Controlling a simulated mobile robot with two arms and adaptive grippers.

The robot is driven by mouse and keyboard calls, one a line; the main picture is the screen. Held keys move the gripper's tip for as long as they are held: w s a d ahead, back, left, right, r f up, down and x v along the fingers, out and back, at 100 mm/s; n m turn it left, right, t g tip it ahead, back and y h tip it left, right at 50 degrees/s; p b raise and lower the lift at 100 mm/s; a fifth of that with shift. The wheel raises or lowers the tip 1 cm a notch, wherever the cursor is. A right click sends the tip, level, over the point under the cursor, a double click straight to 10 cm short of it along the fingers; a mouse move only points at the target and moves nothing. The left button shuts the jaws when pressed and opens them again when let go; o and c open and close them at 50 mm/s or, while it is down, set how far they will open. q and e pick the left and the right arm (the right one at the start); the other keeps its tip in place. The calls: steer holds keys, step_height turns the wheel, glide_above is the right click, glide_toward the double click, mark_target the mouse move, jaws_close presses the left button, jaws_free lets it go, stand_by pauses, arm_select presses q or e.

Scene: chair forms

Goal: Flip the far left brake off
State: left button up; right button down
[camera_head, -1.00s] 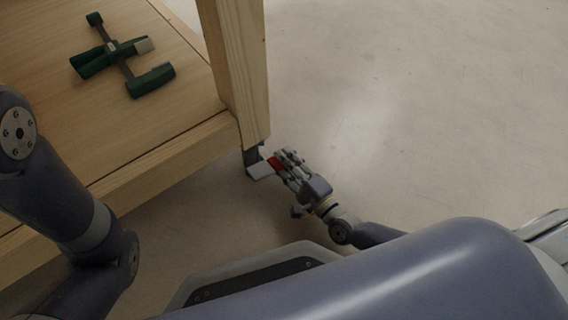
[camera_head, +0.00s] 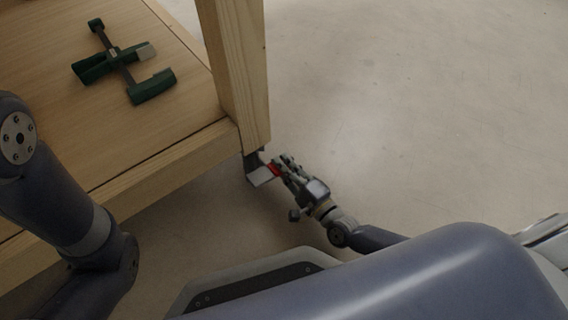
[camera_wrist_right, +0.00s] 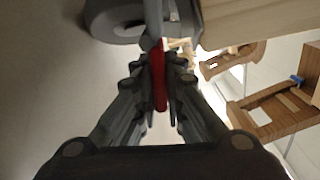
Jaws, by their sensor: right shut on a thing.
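The brake shows as a red lever (camera_head: 274,170) on the caster (camera_head: 254,163) under the table leg. A pale plate (camera_head: 261,176) sits beside the red part. My right gripper (camera_head: 283,167) is at the caster, shut on the red lever. In the right wrist view the red lever (camera_wrist_right: 159,80) stands between the two fingers, and the grey caster wheel (camera_wrist_right: 125,18) is just beyond. My left arm comes in at the left in the head view, but its gripper is out of the picture.
The wooden table leg (camera_head: 236,70) rises right above the caster. A green clamp (camera_head: 122,63) lies on the wooden tabletop (camera_head: 170,100). The floor (camera_head: 400,100) to the right is clear. Wooden chair parts (camera_wrist_right: 270,105) show at the right of the wrist view.

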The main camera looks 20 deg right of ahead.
steer(key=r+n+p, duration=0.1)
steer(key=n+p, duration=0.1)
steer(key=shift+a+r+n+p, duration=0.1)
steer(key=shift+r+n+p, duration=0.05)
steer(key=shift+n+p, duration=0.2)
steer(key=shift+s+a+r+n+p, duration=0.1)
steer(key=shift+r+n+p, duration=0.15)
steer(key=shift+n+p, duration=0.8)
steer(key=c, duration=1.7)
jaws_free()
steer(key=v, duration=1.2)
steer(key=shift+s, duration=0.1)
